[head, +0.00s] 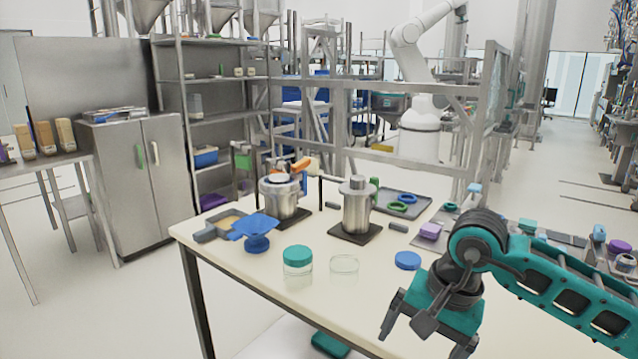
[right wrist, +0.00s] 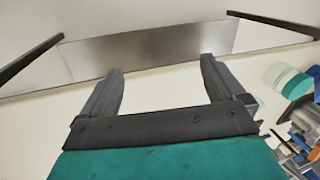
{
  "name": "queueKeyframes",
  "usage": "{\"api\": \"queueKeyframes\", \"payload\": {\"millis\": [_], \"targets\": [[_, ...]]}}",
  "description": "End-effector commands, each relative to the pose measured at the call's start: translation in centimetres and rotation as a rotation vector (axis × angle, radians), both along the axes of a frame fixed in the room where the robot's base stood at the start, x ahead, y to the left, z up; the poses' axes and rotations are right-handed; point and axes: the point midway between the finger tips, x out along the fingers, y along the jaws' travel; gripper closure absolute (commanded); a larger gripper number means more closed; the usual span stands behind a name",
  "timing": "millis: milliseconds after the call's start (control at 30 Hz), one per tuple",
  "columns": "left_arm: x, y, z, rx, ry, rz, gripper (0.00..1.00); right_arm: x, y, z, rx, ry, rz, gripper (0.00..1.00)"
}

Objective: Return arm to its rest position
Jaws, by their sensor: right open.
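My right arm (head: 560,280), teal and dark grey, comes in from the right of the head view and reaches over the front right of the table. Its right gripper (head: 424,343) points downward near the table's front edge, with its fingers apart and nothing between them. In the right wrist view, the right gripper (right wrist: 161,70) shows two dark fingers spread wide, with the pale tabletop and a grey metal surface behind them. My left gripper is not in view.
The table (head: 225,262) holds a teal-lidded jar (head: 298,262), a clear open jar (head: 344,268), a blue lid (head: 408,260), a blue funnel-like piece (head: 257,232) and two metal vessels (head: 356,205). A grey tray (head: 415,196) holds rings. The tabletop's front left is clear.

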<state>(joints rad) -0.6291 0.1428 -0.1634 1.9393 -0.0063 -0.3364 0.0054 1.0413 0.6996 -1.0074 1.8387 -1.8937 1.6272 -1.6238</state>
Motion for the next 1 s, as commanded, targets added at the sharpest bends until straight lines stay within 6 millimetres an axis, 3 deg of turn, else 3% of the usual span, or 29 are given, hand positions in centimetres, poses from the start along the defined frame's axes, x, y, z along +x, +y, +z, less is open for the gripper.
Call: {"api": "queueKeyframes", "payload": {"millis": [33, 167, 300, 400, 567, 667, 733, 767, 867, 1000], "targets": [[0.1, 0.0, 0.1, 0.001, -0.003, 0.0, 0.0, -1.4, 2.4, -1.1, 0.111, 0.065, -0.024, 0.04], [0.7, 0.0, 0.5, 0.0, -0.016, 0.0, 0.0, -4.9, 8.6, -1.8, 0.428, 0.275, -0.143, 0.04], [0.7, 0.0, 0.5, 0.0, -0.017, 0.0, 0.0, -8.2, 14.4, 0.0, 0.81, 0.615, -0.366, 0.04], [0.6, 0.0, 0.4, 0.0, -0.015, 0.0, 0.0, -9.1, 16.8, 2.4, 1.064, 0.917, -0.578, 0.04], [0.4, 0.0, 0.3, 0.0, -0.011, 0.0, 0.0, -7.3, 16.5, 5.0, 1.4, 1.461, -0.973, 0.04], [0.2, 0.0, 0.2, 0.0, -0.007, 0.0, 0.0, -5.1, 14.3, 4.3, 1.561, 1.832, -1.246, 0.04], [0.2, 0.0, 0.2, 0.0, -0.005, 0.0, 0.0, -3.7, 12.0, 2.6, 1.653, 2.105, -1.445, 0.04], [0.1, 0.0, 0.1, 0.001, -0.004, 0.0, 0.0, -3.2, 10.8, 1.5, -1.644, -2.164, 1.491, 0.04], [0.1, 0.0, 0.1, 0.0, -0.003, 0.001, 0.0, -2.6, 6.9, -3.5, -1.27, -1.887, 1.305, 0.04], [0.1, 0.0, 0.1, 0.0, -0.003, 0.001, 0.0, -5.0, 1.7, -12.3, -0.845, -1.488, 1.017, 0.04]]}}
